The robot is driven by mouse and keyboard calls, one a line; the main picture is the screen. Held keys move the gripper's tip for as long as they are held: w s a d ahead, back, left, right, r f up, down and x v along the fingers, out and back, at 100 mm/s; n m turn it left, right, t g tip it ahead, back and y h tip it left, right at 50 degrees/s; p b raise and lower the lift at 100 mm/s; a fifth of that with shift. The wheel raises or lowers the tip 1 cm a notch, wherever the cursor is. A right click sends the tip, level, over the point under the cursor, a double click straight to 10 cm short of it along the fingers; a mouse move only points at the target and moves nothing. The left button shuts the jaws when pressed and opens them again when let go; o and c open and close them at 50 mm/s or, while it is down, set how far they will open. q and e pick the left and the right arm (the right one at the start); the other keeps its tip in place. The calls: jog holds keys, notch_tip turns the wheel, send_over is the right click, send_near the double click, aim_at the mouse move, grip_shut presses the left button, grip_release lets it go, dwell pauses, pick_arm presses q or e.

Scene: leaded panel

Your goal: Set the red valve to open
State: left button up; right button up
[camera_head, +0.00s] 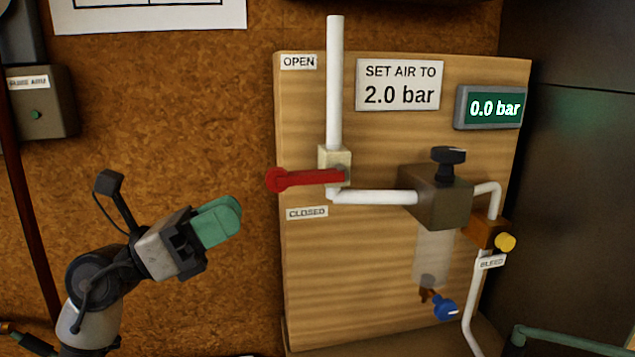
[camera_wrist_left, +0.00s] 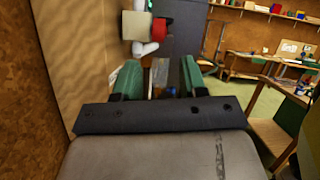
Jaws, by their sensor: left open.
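The red valve lever (camera_head: 310,179) sticks out to the left, roughly level, from a cream valve body (camera_head: 334,160) on the white pipe. It lies across the vertical pipe, just above the CLOSED label (camera_head: 307,213) and well below the OPEN label (camera_head: 298,62). My left gripper (camera_head: 222,216) is open and empty, to the left of and a little below the lever's end, apart from it. In the left wrist view the red lever end (camera_wrist_left: 162,30) shows beyond and above the two green fingers (camera_wrist_left: 158,78). My right gripper is not in view.
The wooden panel (camera_head: 300,290) also carries a dark regulator (camera_head: 436,196), a 0.0 bar display (camera_head: 491,107), a yellow bleed knob (camera_head: 505,242) and a blue tap (camera_head: 445,307). A grey box (camera_head: 42,105) is on the wall at left. Clear space lies between gripper and lever.

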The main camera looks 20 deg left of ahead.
aim_at(296, 179)
pick_arm(q)
jog(key=p+x, duration=0.1)
jog(key=x, duration=0.2)
jog(key=p+x, duration=0.2)
jog(key=x, duration=0.1)
jog(key=p+x, duration=0.2)
jog(key=x, duration=0.1)
jog(key=shift+r, duration=0.25)
jog(key=shift+w+d+r+p, duration=0.1)
jog(key=shift+w+d+p, duration=0.25)
jog(key=shift+w+d, duration=0.1)
jog(key=shift+c, duration=0.2)
grip_shut()
